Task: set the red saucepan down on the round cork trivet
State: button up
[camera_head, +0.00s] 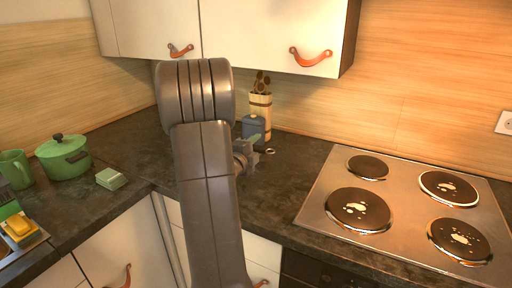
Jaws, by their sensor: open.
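I see no red saucepan and no round cork trivet in the head view; my arm hides part of the counter behind it. My gripper (256,151) shows only in part, past the right side of my arm, over the dark counter (310,156) at the back. It is open, and I see nothing held in it. A blue-grey canister (254,127) is just behind it in the picture.
A green lidded pot (63,158), a green mug (15,168) and a green block (111,179) stand at left. A yellow sponge (20,229) lies lower left. A utensil holder (261,108) stands at back. The hob (400,211) at right is bare. Cabinets (270,30) hang above.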

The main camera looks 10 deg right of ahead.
jog(key=b+v, duration=0.1)
jog(key=v, duration=1.2)
jog(key=shift+s+a+b, duration=0.25)
jog(key=shift+a+b, duration=0.05)
jog(key=shift+b, duration=0.05)
jog(key=shift+w, duration=0.1)
jog(key=p+x, duration=0.2)
jog(key=x, duration=1.1)
jog(key=shift+w+d+r, duration=0.2)
jog(key=shift+d+r, duration=0.05)
jog(key=shift+d, duration=0.05)
